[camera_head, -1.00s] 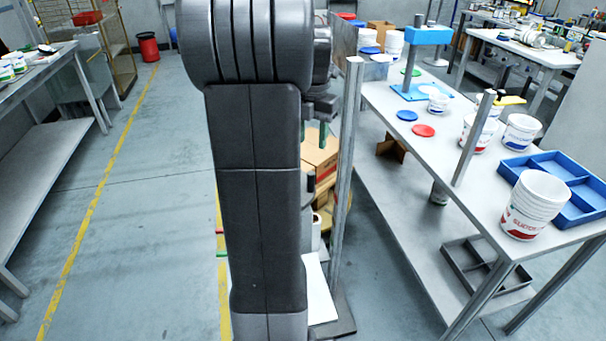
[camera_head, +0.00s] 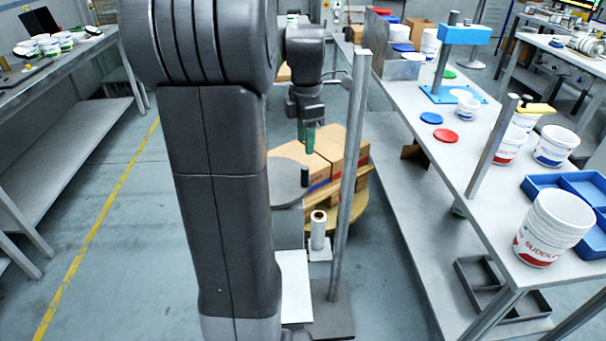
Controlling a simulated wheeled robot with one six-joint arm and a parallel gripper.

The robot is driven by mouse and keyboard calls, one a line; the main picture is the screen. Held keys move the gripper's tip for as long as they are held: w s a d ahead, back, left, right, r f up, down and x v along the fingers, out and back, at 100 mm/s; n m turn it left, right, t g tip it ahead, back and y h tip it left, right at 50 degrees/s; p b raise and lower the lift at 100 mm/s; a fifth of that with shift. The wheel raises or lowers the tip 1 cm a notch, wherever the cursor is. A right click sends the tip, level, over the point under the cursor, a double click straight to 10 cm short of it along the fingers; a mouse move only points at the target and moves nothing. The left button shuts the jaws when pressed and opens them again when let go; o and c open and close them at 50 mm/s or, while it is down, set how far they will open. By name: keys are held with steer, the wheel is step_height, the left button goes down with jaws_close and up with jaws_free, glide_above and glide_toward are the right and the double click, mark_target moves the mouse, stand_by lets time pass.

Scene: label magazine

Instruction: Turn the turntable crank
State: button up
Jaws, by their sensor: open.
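My own arm hides the disc's left part. My gripper (camera_head: 308,140) points down with green fingertips, above the knob in the picture and apart from it. It is open and seems empty. I cannot tell its exact distance from the knob.
A tall metal post (camera_head: 349,180) stands right of the knob. A white film roll (camera_head: 318,230) stands below it. A workbench (camera_head: 480,210) with tubs (camera_head: 553,228), lids and a blue tray (camera_head: 590,228) fills the right side. Floor is clear at left, before another bench (camera_head: 60,68).

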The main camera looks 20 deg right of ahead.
mark_target(306, 174)
step_height(306, 174, down, 11)
steer(key=shift+f, duration=0.15)
jaws_close()
